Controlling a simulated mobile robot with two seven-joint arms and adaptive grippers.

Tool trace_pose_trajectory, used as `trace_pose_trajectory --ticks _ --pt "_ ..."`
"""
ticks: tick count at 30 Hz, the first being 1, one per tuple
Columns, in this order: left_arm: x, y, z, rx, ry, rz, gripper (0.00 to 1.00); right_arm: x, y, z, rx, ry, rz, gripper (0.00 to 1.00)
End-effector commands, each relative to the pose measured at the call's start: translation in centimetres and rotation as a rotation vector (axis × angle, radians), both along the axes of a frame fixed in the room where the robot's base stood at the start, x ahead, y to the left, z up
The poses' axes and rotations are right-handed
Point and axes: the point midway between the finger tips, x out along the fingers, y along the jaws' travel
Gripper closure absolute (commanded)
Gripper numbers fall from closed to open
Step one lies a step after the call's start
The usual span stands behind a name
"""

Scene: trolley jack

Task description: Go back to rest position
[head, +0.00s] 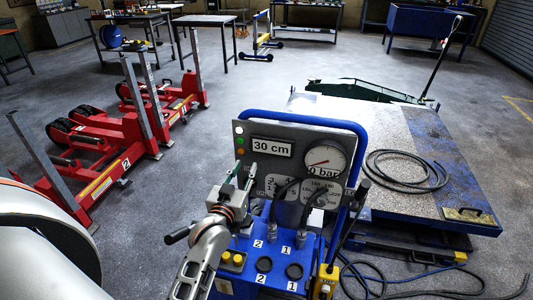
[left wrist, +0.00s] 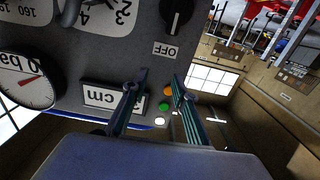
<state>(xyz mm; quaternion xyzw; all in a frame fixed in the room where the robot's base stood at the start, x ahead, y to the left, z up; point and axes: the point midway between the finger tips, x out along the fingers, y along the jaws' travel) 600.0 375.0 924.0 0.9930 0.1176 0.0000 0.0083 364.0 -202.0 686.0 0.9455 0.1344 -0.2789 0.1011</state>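My left gripper (head: 241,170) is in front of the left part of the grey control panel (head: 325,140), near its "30 cm" display (head: 271,147). In the left wrist view its two fingers (left wrist: 161,73) stand apart with nothing between them, so it is open and empty. The panel fills much of that view, with the OFF switch (left wrist: 176,16), the pressure gauge (left wrist: 28,80) and coloured lights (left wrist: 165,105) close to the fingers. I cannot tell whether the fingers touch the panel. My right gripper is not in view.
The blue control unit (head: 283,262) with hose fittings stands directly below the gripper. A platform (head: 395,150) with a coiled hose (head: 407,170) is to the right. Red jacks (head: 100,150) stand at left. Loose hoses lie at lower right. Open floor (head: 185,170) lies left of the panel.

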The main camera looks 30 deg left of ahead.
Motion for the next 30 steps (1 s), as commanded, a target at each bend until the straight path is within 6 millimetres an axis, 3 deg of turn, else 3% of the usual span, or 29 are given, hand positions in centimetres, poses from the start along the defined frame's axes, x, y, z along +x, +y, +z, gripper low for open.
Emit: trace_pose_trajectory --ticks 7,11,14,18,21,25,30 --pt "-0.3 -0.5 -0.8 0.008 0.017 -0.013 0.72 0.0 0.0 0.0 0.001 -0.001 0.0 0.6" --pt "-2.3 -2.9 -4.5 0.045 0.101 -0.08 0.72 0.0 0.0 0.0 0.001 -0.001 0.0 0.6" --pt "-5.4 -6.0 -9.1 0.081 0.204 -0.167 0.72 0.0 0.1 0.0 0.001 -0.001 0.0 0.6" --pt "-11.3 -10.6 -15.4 0.122 0.354 -0.297 0.72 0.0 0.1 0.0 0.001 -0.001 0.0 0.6" --pt "-15.6 -13.2 -19.0 0.139 0.447 -0.378 0.72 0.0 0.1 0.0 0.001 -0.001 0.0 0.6" --pt "-20.3 -15.7 -22.0 0.151 0.534 -0.456 0.72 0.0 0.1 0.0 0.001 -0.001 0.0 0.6" --pt "-23.3 -17.2 -23.7 0.154 0.586 -0.503 0.72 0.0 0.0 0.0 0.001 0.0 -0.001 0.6"
